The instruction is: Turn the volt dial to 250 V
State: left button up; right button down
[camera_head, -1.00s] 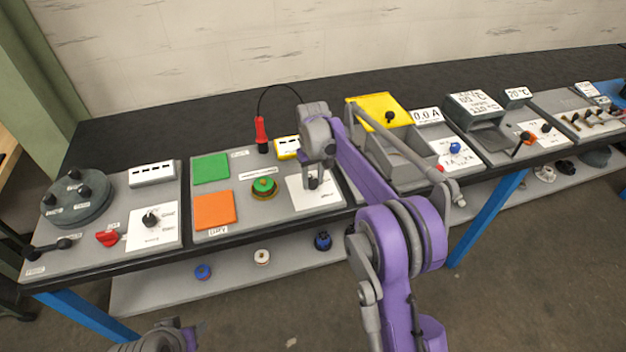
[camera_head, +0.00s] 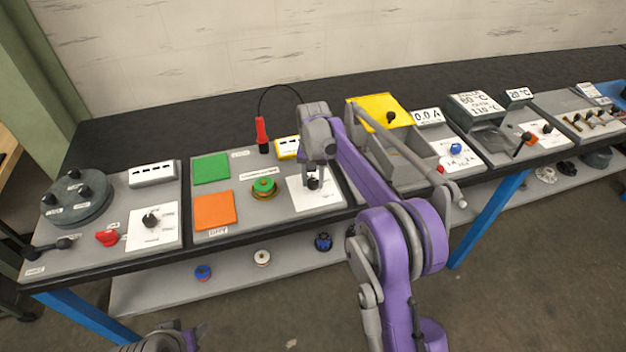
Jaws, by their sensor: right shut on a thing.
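The volt dial (camera_head: 313,183) is a small black knob on a white plate (camera_head: 322,199) at the right end of the second grey panel. My right gripper (camera_head: 314,176) reaches down over it from above and is shut on the knob. The gripper hides part of the knob, and the plate's markings are too small to read. A yellow-framed display (camera_head: 286,148) stands behind the plate; its reading is not legible. My left gripper does not show clearly; only a part of my left arm is at the bottom left edge.
On the same panel are a green square (camera_head: 211,168), an orange square (camera_head: 214,210), a green round part (camera_head: 264,186) and a red probe (camera_head: 262,134) with a black cable. Another black knob (camera_head: 150,219) is on the left panel. A yellow plate (camera_head: 381,112) lies to the right.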

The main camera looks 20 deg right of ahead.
aim_at(313, 182)
dwell(0.3)
jog(key=shift+c, duration=2.1)
grip_release()
jog(key=shift+r, duration=0.1)
notch_tip(313, 182, up, 11)
jog(key=shift+f+p, duration=0.2)
jog(key=shift+p, duration=0.2)
